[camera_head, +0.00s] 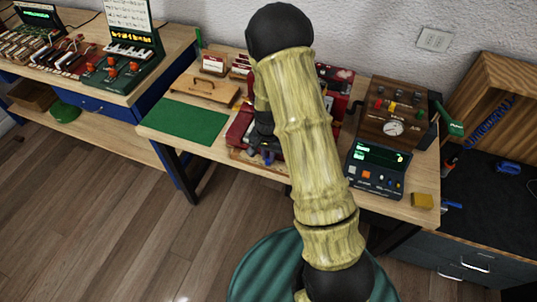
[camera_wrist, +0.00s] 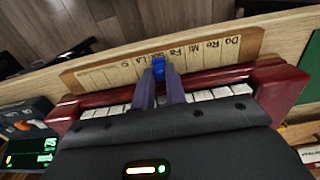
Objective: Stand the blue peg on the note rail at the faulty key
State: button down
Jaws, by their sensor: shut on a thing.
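The blue peg (camera_wrist: 158,67) is between the tips of my gripper (camera_wrist: 159,82) in the wrist view; its lower part is hidden. The pale wooden note rail (camera_wrist: 105,76) carries note names from Do at the right towards the left. The peg is over the rail around the Sol label; I cannot tell whether it touches. White keys (camera_wrist: 215,94) lie in a red case (camera_wrist: 278,88) behind the rail. No key stands out as faulty. In the head view my arm hides much of the red piano (camera_head: 240,126), and my gripper (camera_head: 267,154) is small and dark.
A console with a lit green screen (camera_head: 380,153) stands right of the piano, with a wooden gauge box (camera_head: 392,120) behind it. A green mat (camera_head: 190,120) lies to the left. A yellow block (camera_head: 422,201) is at the table's front right.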

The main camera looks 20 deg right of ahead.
aim_at(268, 158)
jog(key=shift+f, duration=0.15)
jog(key=c, duration=1.4)
grip_release()
jog(key=shift+c, duration=0.2)
notch_tip(268, 158, up, 12)
jog(key=shift+r, duration=0.2)
